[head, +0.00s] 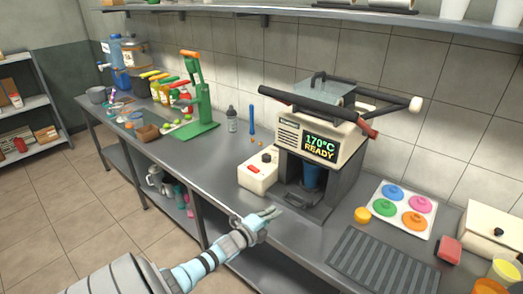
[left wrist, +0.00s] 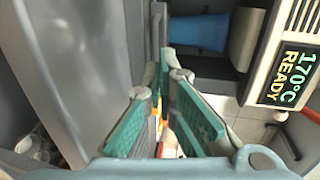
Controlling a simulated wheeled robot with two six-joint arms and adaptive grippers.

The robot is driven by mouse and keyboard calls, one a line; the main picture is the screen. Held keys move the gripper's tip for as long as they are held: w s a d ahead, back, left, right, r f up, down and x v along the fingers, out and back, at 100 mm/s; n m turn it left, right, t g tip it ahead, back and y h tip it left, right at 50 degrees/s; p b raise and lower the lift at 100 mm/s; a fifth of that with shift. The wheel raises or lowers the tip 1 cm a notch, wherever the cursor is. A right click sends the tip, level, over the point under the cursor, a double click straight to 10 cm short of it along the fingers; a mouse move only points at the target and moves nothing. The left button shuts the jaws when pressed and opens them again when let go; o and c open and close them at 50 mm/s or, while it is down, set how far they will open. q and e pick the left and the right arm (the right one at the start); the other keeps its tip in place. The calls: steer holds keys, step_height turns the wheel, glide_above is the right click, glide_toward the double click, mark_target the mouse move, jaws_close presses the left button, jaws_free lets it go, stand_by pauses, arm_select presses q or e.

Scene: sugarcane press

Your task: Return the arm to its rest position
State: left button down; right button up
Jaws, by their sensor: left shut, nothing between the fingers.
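My left gripper (head: 268,213) reaches in from the bottom of the head view, at the front edge of the grey counter (head: 208,160). It is shut and empty, in front of the press machine (head: 318,140), which has a dark base and a display reading "170°C READY". A blue cup (head: 311,176) stands inside the machine's opening, apart from the gripper. In the left wrist view, the gripper's green-padded fingers (left wrist: 170,75) converge, with the blue cup (left wrist: 200,33) beyond them. My right gripper is not in view.
A white box with a red switch (head: 259,172) stands left of the machine. To the right are a tray of coloured lids (head: 403,208) and a ridged dark mat (head: 385,262). A green press (head: 200,105) stands farther left. Open floor (head: 60,215) lies left of the counter.

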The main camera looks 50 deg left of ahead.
arm_select(q)
steer(key=p+v, duration=0.2)
steer(key=v, duration=0.3)
steer(key=shift+s+r, duration=0.1)
steer(key=shift+s, duration=0.15)
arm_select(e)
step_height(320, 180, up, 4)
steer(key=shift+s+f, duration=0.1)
arm_select(q)
steer(key=shift+w, duration=0.1)
steer(key=s+d+f+n+g, duration=0.2)
steer(key=s+f+n+g, duration=0.4)
steer(key=s+f, duration=0.5)
steer(key=s+d+f+n+g, duration=0.25)
steer(key=s+f+n, duration=0.5)
steer(key=f, duration=0.45)
steer(key=s+d+f+n+g+h, duration=0.1)
steer(key=s+d+f+g, duration=0.1)
steer(key=s+d+f, duration=0.2)
steer(key=s+d+f+n+g+h+b, duration=0.1)
steer(key=s+d+f+g, duration=0.2)
steer(key=s+d, duration=0.8)
steer(key=s+f, duration=0.2)
steer(key=s, duration=0.3)
steer(key=shift+s+g, duration=0.2)
steer(key=shift+g, duration=0.15)
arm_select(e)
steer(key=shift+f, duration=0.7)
